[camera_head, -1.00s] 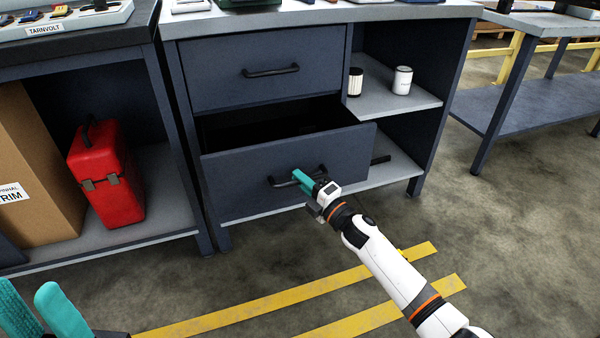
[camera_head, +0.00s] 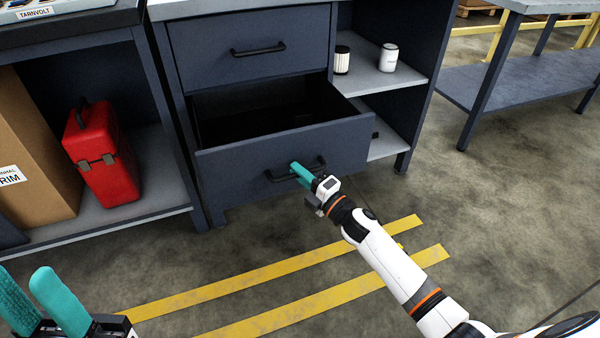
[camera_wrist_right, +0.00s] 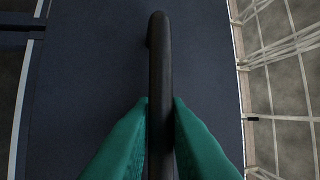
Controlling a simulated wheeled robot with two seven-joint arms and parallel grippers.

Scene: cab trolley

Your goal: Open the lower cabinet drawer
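The lower cabinet drawer (camera_head: 240,164) is pulled well out in the head view, and its dark inside shows empty. Its black bar handle (camera_head: 283,177) runs across the front. My right gripper (camera_head: 299,172) is at this handle. In the right wrist view the teal fingers (camera_wrist_right: 160,125) are closed on both sides of the handle (camera_wrist_right: 159,65), with the drawer front (camera_wrist_right: 90,75) behind. My left gripper (camera_head: 38,300) is at the lower left of the head view, fingers apart and empty, away from the cabinet.
The upper drawer (camera_head: 250,50) is closed above. A red toolbox (camera_head: 103,160) and a cardboard box (camera_head: 35,150) stand on the left bench's lower shelf. Two small cylinders, one of them a white can (camera_head: 388,58), stand on the right shelf. The floor in front, with yellow stripes (camera_head: 290,265), is clear.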

